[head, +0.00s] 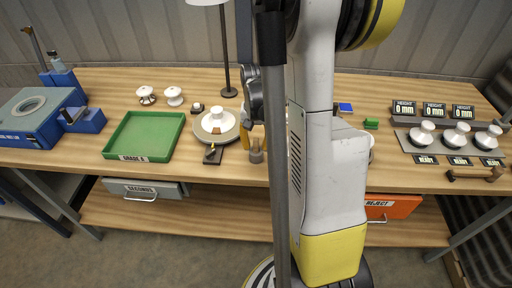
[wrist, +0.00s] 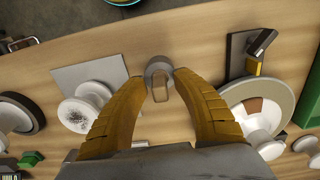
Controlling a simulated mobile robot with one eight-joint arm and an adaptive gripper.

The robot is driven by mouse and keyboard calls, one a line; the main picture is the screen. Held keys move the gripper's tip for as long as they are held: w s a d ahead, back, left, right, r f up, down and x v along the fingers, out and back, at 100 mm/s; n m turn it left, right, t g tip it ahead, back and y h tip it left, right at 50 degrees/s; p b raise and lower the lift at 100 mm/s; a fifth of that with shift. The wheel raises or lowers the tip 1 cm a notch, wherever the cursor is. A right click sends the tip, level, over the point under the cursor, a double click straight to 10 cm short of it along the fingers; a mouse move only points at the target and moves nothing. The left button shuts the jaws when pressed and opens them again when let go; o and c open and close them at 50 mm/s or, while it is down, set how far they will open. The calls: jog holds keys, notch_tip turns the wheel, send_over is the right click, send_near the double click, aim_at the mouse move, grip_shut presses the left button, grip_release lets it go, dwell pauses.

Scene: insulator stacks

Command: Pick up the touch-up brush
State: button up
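A small grey round holder (wrist: 158,66) with a tan upright piece (wrist: 161,88), which looks like the brush handle, stands near the front of the bench. In the head view this brownish-grey item (head: 256,152) is just left of my arm. My gripper (wrist: 161,80) has yellow ribbed fingers, apart, with the tan piece between their tips in the wrist view. I cannot tell whether either finger touches it. The gripper is mostly hidden behind my arm in the head view.
A white insulator (wrist: 87,104) on a grey plate lies left of my fingers in the wrist view. A round turntable (wrist: 282,93) and a dark block (wrist: 238,57) are close on the right. A green tray (head: 145,135) stands farther left in the head view.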

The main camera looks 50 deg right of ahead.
grip_shut()
